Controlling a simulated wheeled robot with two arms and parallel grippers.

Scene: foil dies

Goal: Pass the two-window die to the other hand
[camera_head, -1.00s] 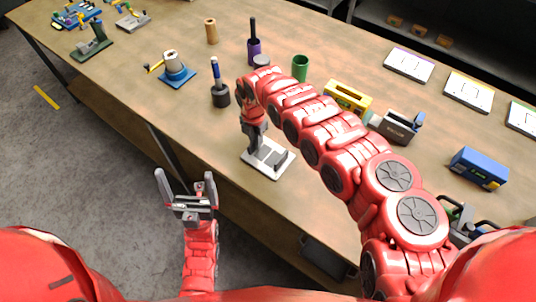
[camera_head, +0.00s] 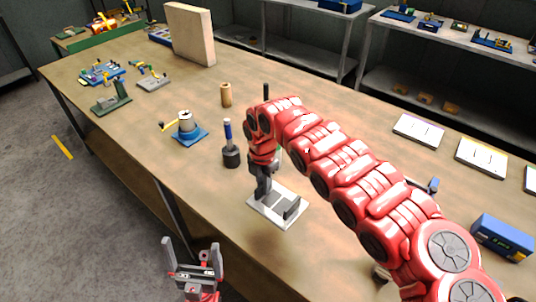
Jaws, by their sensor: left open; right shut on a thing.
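My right gripper (camera_head: 262,187) is shut on the two-window die, a pale flat plate (camera_head: 262,209) with grey upright blocks (camera_head: 291,208) on it. The die is level over the front part of the table; I cannot tell whether it touches the top. The gripper hides part of it, and its windows cannot be made out. My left gripper (camera_head: 193,250) is open and empty, fingers up, below and left of the die, in front of the table's front edge.
On the wooden table (camera_head: 120,135) stand a dark bottle-like tool (camera_head: 231,157), a blue-based crank device (camera_head: 187,128) and a wooden cylinder (camera_head: 226,95). A blue box (camera_head: 502,237) and white panels (camera_head: 418,131) lie right. My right arm hides the table's middle.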

